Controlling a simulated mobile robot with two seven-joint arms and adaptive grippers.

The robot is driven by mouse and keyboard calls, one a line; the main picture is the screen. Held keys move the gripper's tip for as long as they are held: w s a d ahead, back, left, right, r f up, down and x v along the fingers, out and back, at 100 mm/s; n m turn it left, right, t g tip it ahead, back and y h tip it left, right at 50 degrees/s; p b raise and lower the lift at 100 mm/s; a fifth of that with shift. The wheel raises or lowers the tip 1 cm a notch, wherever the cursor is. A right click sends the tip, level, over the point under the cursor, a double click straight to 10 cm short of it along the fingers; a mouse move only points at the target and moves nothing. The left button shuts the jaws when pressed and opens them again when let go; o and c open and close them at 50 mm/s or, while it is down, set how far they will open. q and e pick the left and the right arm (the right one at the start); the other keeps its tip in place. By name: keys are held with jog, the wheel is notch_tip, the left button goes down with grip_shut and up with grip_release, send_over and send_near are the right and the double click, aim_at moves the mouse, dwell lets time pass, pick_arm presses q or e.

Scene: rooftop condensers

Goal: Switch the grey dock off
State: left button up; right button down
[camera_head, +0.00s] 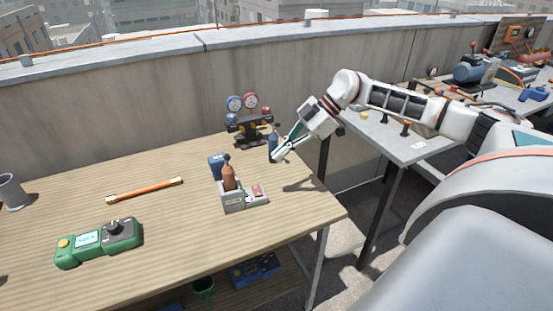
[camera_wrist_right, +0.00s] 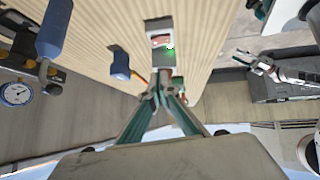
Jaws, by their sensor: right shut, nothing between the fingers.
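The grey dock (camera_head: 236,208) stands on the wooden table near its right end, with a brown-orange tool (camera_head: 228,178) upright in it and a red part on its right side. In the wrist view the dock (camera_wrist_right: 163,29) lies beyond my fingertips and shows a red part and a lit green spot. My right gripper (camera_head: 275,158) is shut and empty, tilted down, behind and right of the dock and apart from it; its closed fingertips show in the wrist view (camera_wrist_right: 160,88). What looks like my left gripper (camera_wrist_right: 258,64) shows beyond the table edge; its jaws are unclear.
A blue-handled tool (camera_head: 217,166) stands close behind the dock. A gauge set (camera_head: 248,120) stands at the back, with a blue item (camera_head: 272,147) near my gripper. An orange bar (camera_head: 145,190), a green device (camera_head: 99,242) and a grey cup (camera_head: 12,192) are left. Table front is clear.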

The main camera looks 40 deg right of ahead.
send_over(252, 188)
jog(key=s+d, duration=0.2)
notch_tip(252, 188, down, 6)
jog(key=shift+w+d+r, duration=0.1)
jog(key=f, duration=0.2)
jog(key=shift+w+d+f+b, duration=0.1)
jog(key=shift+d+f+b, duration=0.1)
jog(key=shift+f+b, duration=0.1)
jog(key=shift+w+f, duration=0.1)
jog(key=shift+f, duration=0.45)
pick_arm(q)
jog(key=shift+f, duration=0.2)
pick_arm(e)
jog(key=shift+f, duration=0.1)
pick_arm(q)
jog(key=shift+w, duration=0.15)
jog(key=shift+r, duration=0.2)
pick_arm(e)
jog(key=shift+w, duration=0.1)
